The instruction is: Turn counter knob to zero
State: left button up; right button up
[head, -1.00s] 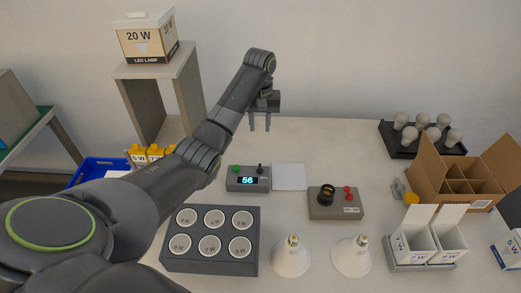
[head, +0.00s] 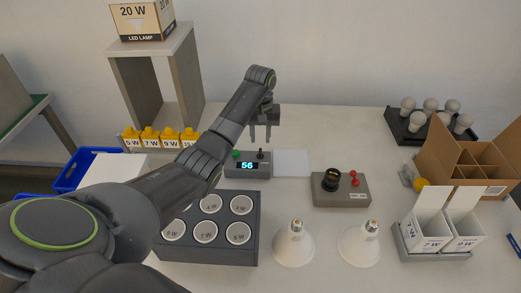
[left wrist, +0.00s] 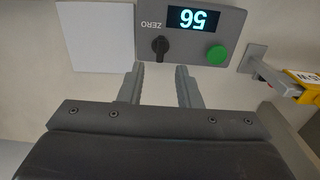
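The counter (head: 247,165) is a grey box on the table with a lit display reading 56, a green button and a small black knob (head: 261,154). In the left wrist view the counter (left wrist: 226,44) appears upside down, with the black knob (left wrist: 161,46) beside the word ZERO. My right gripper is not in view.
A white pad (head: 292,163) lies right of the counter. A socketed dark block (head: 250,225) stands in front, partly behind my left arm.

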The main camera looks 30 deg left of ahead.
aim_at(260, 150)
pick_arm(q)
jog(key=shift+f, duration=2.6)
grip_shut()
